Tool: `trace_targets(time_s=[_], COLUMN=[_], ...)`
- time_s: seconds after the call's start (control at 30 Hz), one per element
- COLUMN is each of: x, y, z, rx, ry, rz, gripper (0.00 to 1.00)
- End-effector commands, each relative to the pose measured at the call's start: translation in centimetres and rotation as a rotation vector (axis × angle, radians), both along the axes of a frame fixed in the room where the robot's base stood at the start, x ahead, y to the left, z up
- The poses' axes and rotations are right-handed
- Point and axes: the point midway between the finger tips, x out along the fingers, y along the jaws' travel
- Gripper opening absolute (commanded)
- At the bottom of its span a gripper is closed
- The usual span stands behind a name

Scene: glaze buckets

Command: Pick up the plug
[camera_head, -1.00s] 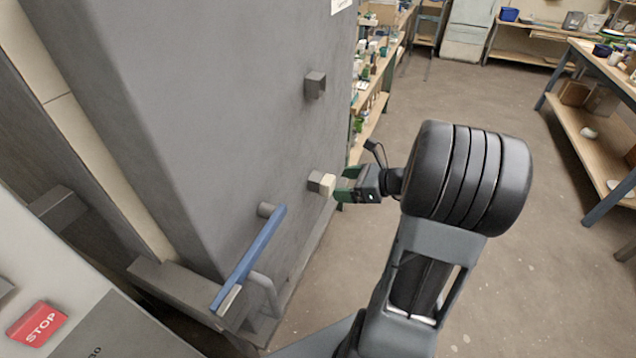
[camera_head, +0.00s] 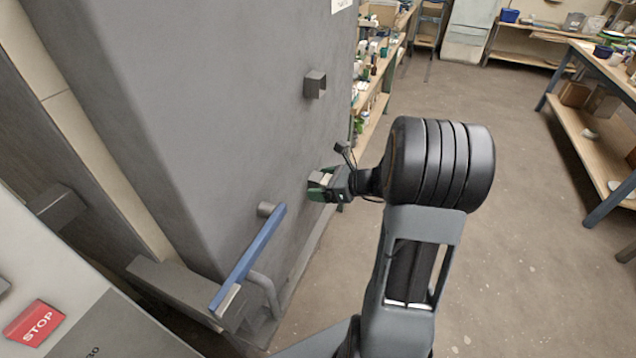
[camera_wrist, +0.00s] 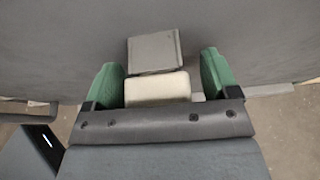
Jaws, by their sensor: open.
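The plug (camera_wrist: 157,88) is a cream block sticking out of a grey block (camera_wrist: 153,53) on the side of the big grey cabinet (camera_head: 230,110). In the head view the plug (camera_head: 326,179) is small and partly hidden by my gripper (camera_head: 322,187). In the wrist view my gripper (camera_wrist: 161,64) is open, with one green finger on each side of the plug. The fingertips reach alongside the grey block behind the plug.
A second grey block (camera_head: 315,84) juts from the cabinet above. A blue-topped bar handle (camera_head: 250,255) sticks out lower left of my gripper. A red STOP button (camera_head: 35,323) is at lower left. Shelves (camera_head: 372,105) stand behind; the floor (camera_head: 530,200) at right is clear.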

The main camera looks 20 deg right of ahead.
Motion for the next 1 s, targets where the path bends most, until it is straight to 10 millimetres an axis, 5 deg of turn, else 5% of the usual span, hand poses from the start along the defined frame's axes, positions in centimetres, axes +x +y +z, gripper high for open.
trace_targets(time_s=[0.63, 1.0], x=[-0.03, -0.27], y=[-0.02, -0.27], z=[0.02, 0.22], rx=[0.000, 0.001], ry=[0.000, 0.001], rz=[0.000, 0.000], gripper=[0.25, 0.25])
